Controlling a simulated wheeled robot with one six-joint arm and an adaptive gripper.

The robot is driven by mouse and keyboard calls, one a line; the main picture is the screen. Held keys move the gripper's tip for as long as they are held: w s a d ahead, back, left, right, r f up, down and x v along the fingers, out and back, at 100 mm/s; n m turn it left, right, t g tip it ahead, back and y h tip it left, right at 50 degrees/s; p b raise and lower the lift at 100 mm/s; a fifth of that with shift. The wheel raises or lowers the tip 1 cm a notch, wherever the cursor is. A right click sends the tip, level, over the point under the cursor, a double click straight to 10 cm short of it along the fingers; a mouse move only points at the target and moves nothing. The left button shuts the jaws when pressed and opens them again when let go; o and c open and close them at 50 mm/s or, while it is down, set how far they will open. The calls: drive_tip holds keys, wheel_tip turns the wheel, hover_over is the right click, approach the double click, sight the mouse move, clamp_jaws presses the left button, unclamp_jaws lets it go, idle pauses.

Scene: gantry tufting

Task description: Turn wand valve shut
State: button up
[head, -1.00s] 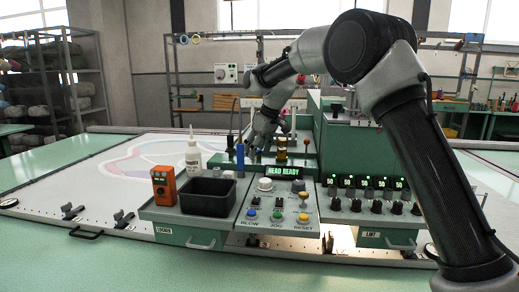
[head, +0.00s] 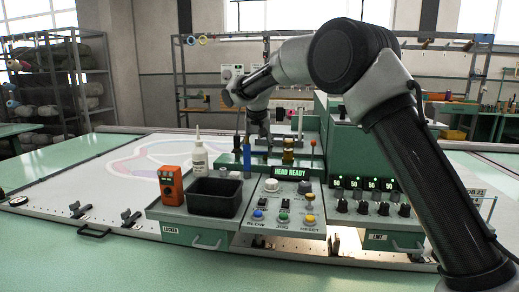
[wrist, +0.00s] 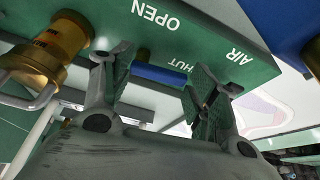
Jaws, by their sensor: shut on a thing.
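The green air panel (wrist: 205,35) in the wrist view carries the words OPEN and AIR, and a partly covered word ending in HUT. A blue valve handle (wrist: 160,74) lies across the gap between the fingers of my gripper (wrist: 166,66), beside the lettering. My gripper is shut on this handle, and its fingers partly hide the handle's ends. In the head view my gripper (head: 264,138) points down behind the console, and the handle cannot be made out there.
A brass fitting (wrist: 58,48) stands close left of the fingers. A blue upright wand (head: 247,161) is near the gripper. The console holds a black bin (head: 216,197), an orange device (head: 171,185), a white bottle (head: 198,159) and a button panel (head: 283,211).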

drive_tip(key=shift+w+a+m, duration=0.1)
drive_tip(key=shift+w+m, duration=0.05)
drive_tip(key=shift+m, duration=0.45)
drive_tip(key=shift+h, duration=0.3)
drive_tip(key=o, duration=1)
drive_tip(key=shift+o, duration=0.2)
drive_tip(key=shift+r, duration=0.1)
drive_tip(key=v, duration=1.2)
